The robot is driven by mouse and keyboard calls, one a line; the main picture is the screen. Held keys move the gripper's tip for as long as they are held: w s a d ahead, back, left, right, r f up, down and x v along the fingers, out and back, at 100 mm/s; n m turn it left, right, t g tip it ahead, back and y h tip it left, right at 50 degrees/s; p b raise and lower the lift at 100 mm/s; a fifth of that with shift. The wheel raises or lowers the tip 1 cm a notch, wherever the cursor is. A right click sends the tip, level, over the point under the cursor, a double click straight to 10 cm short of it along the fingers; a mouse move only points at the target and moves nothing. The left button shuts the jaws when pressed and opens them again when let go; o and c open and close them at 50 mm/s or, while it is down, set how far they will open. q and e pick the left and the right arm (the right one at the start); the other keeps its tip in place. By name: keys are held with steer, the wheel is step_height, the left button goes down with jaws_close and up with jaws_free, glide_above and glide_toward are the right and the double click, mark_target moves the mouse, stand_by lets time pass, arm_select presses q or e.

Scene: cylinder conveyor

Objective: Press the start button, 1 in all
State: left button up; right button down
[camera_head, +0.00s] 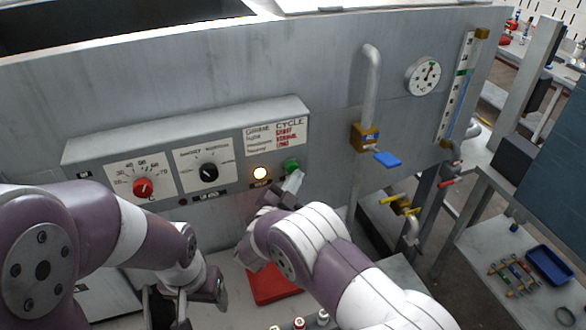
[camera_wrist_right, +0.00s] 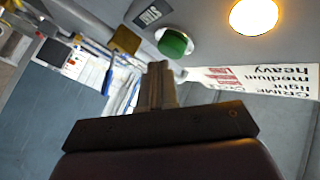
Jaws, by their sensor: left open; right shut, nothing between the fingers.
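The green start button (camera_head: 292,167) is on the right end of the grey control panel, beside a lit yellow lamp (camera_head: 260,173). The button also shows in the right wrist view (camera_wrist_right: 174,43), just beyond the fingertips. My right gripper (camera_head: 297,180) is shut and empty. Its tips are at the lower edge of the button in the head view; I cannot tell whether they touch it. In the right wrist view the shut fingers (camera_wrist_right: 158,72) point toward the button. My left gripper (camera_head: 185,312) is open, low at the left and away from the panel.
A red knob (camera_head: 143,187) and a black knob (camera_head: 209,172) are left of the lamp. A pipe with a blue-handled valve (camera_head: 386,159) stands to the right. A red tray (camera_head: 270,284) lies below my right arm. A blue tray (camera_head: 549,265) is on the right table.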

steer(key=shift+s+d, duration=0.1)
steer(key=shift+s, duration=0.2)
steer(key=s, duration=0.1)
steer(key=s+d+p, duration=0.1)
steer(key=s, duration=0.1)
steer(key=s+d, duration=0.1)
steer(key=shift+s, duration=0.3)
stand_by(0.7)
